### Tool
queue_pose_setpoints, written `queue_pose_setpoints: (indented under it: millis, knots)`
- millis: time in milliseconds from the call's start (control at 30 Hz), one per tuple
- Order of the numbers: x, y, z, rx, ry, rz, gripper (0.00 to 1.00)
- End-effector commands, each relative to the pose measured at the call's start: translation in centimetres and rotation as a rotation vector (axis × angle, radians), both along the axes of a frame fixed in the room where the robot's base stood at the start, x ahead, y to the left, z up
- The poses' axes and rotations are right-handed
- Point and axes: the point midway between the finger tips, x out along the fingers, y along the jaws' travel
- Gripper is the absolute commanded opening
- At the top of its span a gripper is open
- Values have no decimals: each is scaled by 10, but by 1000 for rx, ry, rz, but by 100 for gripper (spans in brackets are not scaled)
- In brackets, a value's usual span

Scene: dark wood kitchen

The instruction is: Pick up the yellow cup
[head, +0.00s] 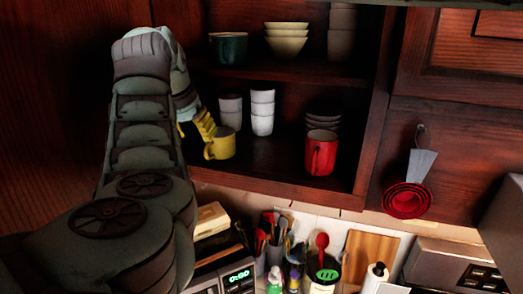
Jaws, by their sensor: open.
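The yellow cup (221,144) stands upright near the front of the lower shelf in the open cabinet, left of the middle. Its handle shows on its left front side. My gripper (202,128) is at the cup's upper left, with yellow ridged finger parts close to the rim. It is open and partly hidden by my arm. I cannot tell whether a finger touches the cup.
White cups (262,111) stand behind the yellow cup, and a red mug (321,153) stands to its right. Red measuring cups (405,200) hang at the right. Utensils crowd the counter below.

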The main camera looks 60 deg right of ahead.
Motion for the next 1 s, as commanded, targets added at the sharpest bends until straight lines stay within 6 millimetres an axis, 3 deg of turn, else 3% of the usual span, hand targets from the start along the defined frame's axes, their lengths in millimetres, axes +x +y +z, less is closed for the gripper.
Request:
queue_pose_setpoints:
  millis: [667, 1000]
  knots:
    - [4, -24, -62, 7, 12, 1, 45]
    - [5, -33, -82, 1, 8, -1, 45]
